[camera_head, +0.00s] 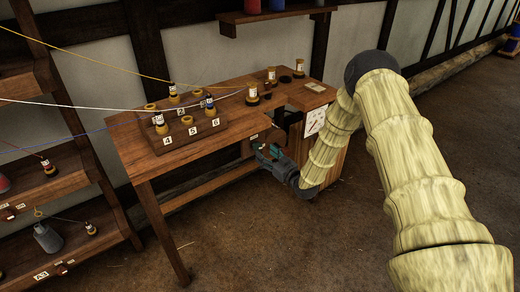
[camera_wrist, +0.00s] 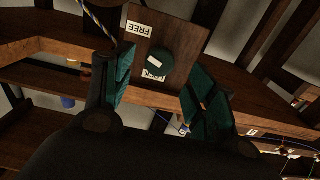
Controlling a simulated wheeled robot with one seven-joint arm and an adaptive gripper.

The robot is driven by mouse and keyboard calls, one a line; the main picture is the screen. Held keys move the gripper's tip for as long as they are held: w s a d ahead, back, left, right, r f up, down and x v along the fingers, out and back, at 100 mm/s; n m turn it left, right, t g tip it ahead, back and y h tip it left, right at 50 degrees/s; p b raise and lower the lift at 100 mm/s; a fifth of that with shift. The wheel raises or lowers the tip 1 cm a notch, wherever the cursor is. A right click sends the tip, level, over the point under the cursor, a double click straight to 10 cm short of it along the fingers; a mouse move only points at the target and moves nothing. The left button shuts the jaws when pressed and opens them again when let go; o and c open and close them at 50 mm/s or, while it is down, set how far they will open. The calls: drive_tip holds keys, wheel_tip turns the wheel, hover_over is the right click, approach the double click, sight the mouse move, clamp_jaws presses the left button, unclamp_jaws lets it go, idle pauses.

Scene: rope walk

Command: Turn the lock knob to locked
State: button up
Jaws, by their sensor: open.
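In the wrist view the round dark green lock knob (camera_wrist: 166,66) sits on a brown wooden panel (camera_wrist: 181,35). A short white mark shows on the knob's face. A white label reading FREE (camera_wrist: 140,28), upside down, is above it. A second white label (camera_wrist: 153,75) sits at the knob's lower edge and is too small to read surely. My gripper (camera_wrist: 157,78) is open, with its teal-padded fingers either side of the knob and apart from it. In the head view my gripper (camera_head: 268,154) is at the bench's front edge; the knob cannot be made out there.
The wooden bench (camera_head: 147,172) carries a numbered rack (camera_head: 165,145) with several spools. More spools stand at the bench's back right. Coloured cords run in from the left. A shelf unit (camera_head: 95,178) stands at left. The floor (camera_head: 260,245) in front is clear.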

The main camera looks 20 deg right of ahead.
sight(259, 149)
drive_tip(key=shift+x, duration=2.5)
drive_tip(key=c, duration=1)
